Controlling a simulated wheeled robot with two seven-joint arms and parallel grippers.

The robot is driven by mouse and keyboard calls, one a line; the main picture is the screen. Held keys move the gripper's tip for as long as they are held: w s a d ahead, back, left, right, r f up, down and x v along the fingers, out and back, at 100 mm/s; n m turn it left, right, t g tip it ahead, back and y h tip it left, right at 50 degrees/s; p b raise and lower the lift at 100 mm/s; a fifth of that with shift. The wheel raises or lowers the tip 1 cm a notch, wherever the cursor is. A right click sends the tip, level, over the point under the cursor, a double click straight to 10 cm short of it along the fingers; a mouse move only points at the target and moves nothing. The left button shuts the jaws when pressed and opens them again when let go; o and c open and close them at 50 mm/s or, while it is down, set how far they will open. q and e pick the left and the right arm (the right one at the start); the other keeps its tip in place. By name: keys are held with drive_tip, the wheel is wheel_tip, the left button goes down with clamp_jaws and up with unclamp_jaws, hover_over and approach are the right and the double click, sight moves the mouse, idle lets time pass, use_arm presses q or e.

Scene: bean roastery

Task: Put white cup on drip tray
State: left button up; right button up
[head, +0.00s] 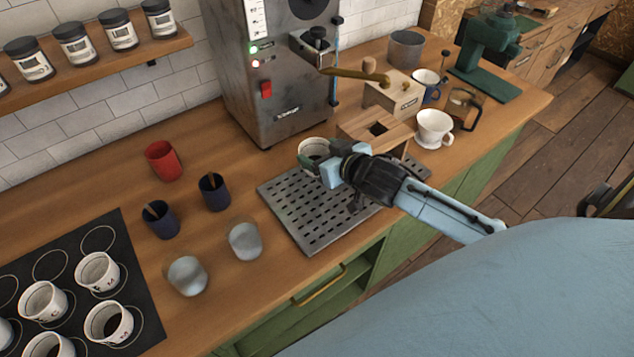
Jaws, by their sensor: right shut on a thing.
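The drip tray (306,218) is a grey perforated metal plate on the wooden counter in front of the roasting machine. My right gripper (320,166) is shut on a white cup (313,148) at the tray's back edge. The cup looks upright, with dark contents showing inside. The fingers hide its lower part, so I cannot tell whether it touches the tray. More white cups stand on the dark ringed mat at lower left, among them one with dark markings (97,272) and another (43,301). My left gripper is out of view.
Two metal cups (187,276) (244,241), two dark blue cups (160,219) (214,192) and a red cup (163,161) stand left of the tray. The roasting machine (280,90) rises behind. A wooden box (372,128) and white dripper (434,128) stand to the right.

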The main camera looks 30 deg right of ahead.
wheel_tip(320, 180, down, 10)
drive_tip(key=shift+d+r+b, duration=0.1)
drive_tip(key=shift+b, duration=0.5)
drive_tip(key=shift+f, duration=0.2)
drive_tip(key=o, duration=1.1)
drive_tip(key=shift+s+r, duration=0.1)
drive_tip(key=shift+r, duration=0.1)
drive_tip(key=v, duration=1.1)
drive_tip(key=shift+s+d+r, duration=0.1)
drive_tip(key=shift+s+r, duration=0.1)
drive_tip(key=shift+s, duration=0.1)
